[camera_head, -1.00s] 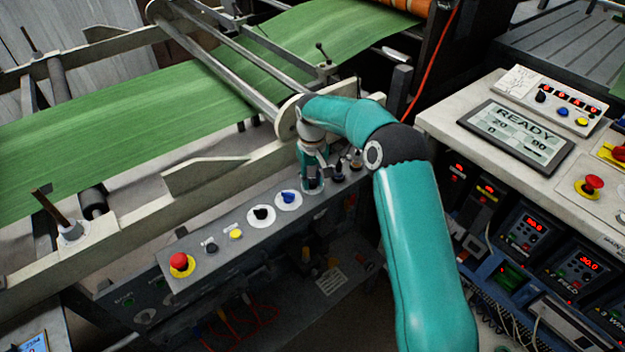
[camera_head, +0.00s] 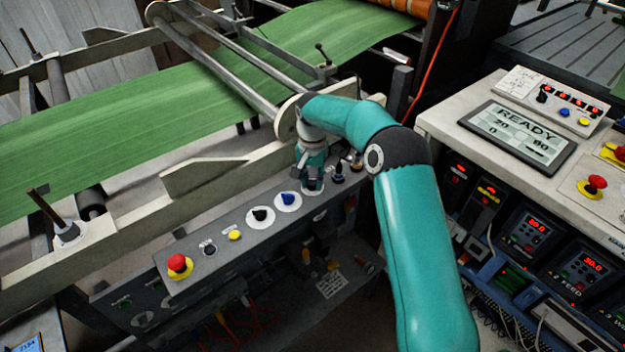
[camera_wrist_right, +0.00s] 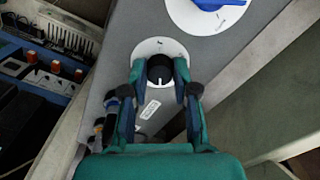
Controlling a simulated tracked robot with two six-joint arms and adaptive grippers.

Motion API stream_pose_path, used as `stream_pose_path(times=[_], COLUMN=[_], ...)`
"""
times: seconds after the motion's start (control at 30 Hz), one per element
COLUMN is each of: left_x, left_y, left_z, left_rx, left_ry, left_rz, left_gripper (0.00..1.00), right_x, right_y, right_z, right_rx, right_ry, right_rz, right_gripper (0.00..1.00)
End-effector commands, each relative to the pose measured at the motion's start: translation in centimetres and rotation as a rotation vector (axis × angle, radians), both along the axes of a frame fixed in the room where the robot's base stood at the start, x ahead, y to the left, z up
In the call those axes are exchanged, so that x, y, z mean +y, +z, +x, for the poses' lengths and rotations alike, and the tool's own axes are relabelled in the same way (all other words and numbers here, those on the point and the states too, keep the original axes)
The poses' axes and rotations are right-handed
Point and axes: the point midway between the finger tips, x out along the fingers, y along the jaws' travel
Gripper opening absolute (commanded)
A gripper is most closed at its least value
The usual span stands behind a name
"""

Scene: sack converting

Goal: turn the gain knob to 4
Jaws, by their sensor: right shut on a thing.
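In the right wrist view, a black knob (camera_wrist_right: 159,71) with a white pointer line sits on a round white dial with small marks. The pointer is toward the bottom of that picture. My right gripper (camera_wrist_right: 160,78) is shut on this knob, one finger on each side. The dial's figures are too small to read. My left gripper is in neither view.
Along the panel are a blue knob (camera_head: 288,199), a black knob (camera_head: 260,215), a yellow button (camera_head: 235,235) and a red mushroom button (camera_head: 179,265). Small dark controls stand just right of my gripper. Green web (camera_head: 130,125) runs behind; a console with a READY screen (camera_head: 517,137) stands right.

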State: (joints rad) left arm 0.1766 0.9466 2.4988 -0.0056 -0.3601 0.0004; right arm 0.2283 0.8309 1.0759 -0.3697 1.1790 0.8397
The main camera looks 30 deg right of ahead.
Motion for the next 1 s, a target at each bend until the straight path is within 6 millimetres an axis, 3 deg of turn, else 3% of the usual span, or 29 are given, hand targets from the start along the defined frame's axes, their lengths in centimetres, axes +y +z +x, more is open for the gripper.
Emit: stream_pose_path(times=[0.57, 0.6, 0.7, 1.0], left_x=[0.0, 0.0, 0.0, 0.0], left_y=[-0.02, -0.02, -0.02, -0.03], left_z=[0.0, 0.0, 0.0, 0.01], left_rx=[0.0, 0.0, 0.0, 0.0], left_ry=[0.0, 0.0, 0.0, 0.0], left_rz=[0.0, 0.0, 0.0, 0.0], left_gripper=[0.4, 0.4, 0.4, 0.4], right_x=[-0.02, -0.03, 0.0, 0.03], right_y=[0.31, 0.31, 0.24, 0.12], right_z=[0.28, 0.27, 0.21, 0.11], right_rx=[-0.012, -0.011, -0.008, -0.003], right_ry=[-0.036, -0.035, -0.035, -0.034], right_rz=[-0.003, -0.002, -0.001, -0.001], right_gripper=[0.0, 0.35, 0.52, 0.54])
